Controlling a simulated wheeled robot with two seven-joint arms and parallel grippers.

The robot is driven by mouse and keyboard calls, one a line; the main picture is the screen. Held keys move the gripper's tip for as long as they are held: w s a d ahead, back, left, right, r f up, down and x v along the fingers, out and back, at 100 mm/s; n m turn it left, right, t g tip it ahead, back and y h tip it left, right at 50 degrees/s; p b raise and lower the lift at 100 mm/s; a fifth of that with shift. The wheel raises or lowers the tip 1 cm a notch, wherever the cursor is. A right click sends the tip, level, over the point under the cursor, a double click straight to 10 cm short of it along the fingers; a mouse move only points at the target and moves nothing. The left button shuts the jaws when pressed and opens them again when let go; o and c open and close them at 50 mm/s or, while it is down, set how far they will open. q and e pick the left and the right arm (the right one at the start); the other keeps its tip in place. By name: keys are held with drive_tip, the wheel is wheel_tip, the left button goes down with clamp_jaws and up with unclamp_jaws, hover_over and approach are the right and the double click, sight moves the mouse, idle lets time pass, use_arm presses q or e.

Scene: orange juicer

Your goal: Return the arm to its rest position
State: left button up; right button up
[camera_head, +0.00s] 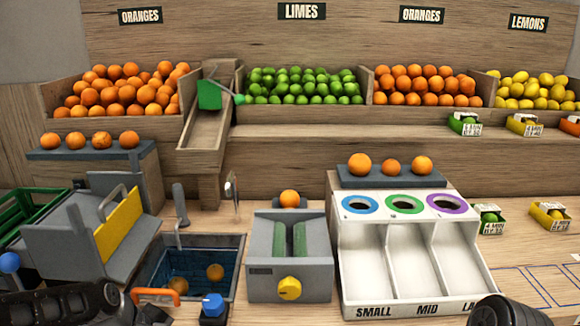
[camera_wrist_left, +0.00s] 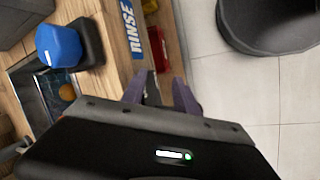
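My left arm (camera_head: 65,304) comes in low at the left of the head view, in front of the sink. My left gripper (camera_wrist_left: 160,92) shows in the wrist view with its two fingers apart. I see nothing held between them. It hangs beyond the counter edge by the RINSE label (camera_wrist_left: 132,30), with floor behind it. A dark rounded part of my right arm (camera_head: 505,311) shows at the bottom right of the head view; its gripper is out of view.
The blue knob (camera_head: 213,305) stands near my left arm, beside the sink (camera_head: 233,262) with oranges in it. An orange handle (camera_head: 155,296) is close to the arm. A black bin (camera_wrist_left: 270,22) stands on the floor.

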use_arm(q)
drive_tip(key=s+d+f+m+h, duration=0.1)
drive_tip(key=s+d+f+m, duration=0.15)
drive_tip(key=d+f, duration=0.65)
drive_tip(key=s+d+f+m+g, duration=0.1)
drive_tip(key=s+d+f+m, duration=0.3)
drive_tip(key=s+f, duration=0.4)
drive_tip(key=s+d+f+m+g+p, duration=0.1)
drive_tip(key=s+d+f+m, duration=0.3)
drive_tip(key=s+f, duration=0.4)
drive_tip(key=shift+s+d+f, duration=0.25)
drive_tip(key=shift+d+f, duration=0.45)
drive_tip(key=shift+d, duration=0.1)
